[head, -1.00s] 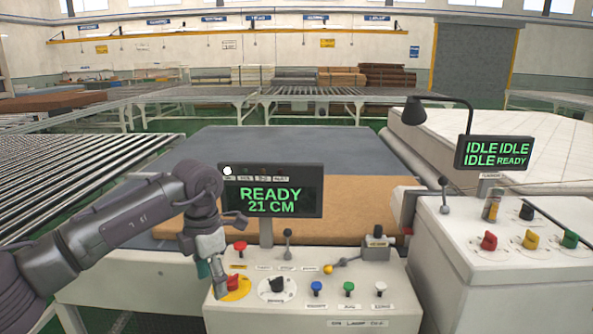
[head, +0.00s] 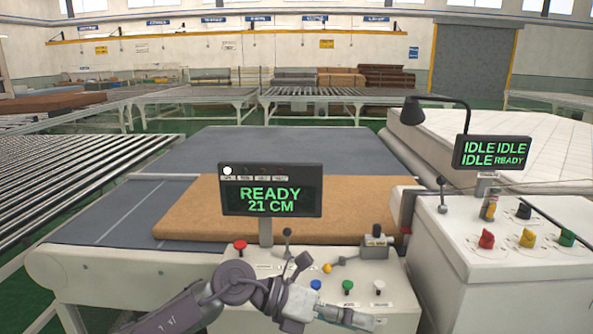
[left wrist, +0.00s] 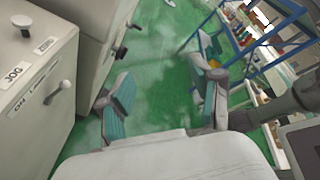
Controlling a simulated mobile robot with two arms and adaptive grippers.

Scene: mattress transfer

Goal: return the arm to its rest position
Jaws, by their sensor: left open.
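My left arm comes in from the bottom left of the head view and bends to the right, low over the front control console (head: 405,290). Its gripper (head: 345,315) points right at the console's front, covering part of the controls. In the left wrist view the two teal-padded fingers of my left gripper (left wrist: 160,98) stand wide apart with only green floor between them. Nothing is held. My right gripper is in neither view.
A display (head: 271,190) reading "READY 21 CM" stands on the console. Behind it a brown slab (head: 340,200) lies on the grey conveyor (head: 270,150). A second console (head: 480,265) stands right, near a white mattress (head: 545,150). A blue-framed shelf (left wrist: 265,50) shows in the wrist view.

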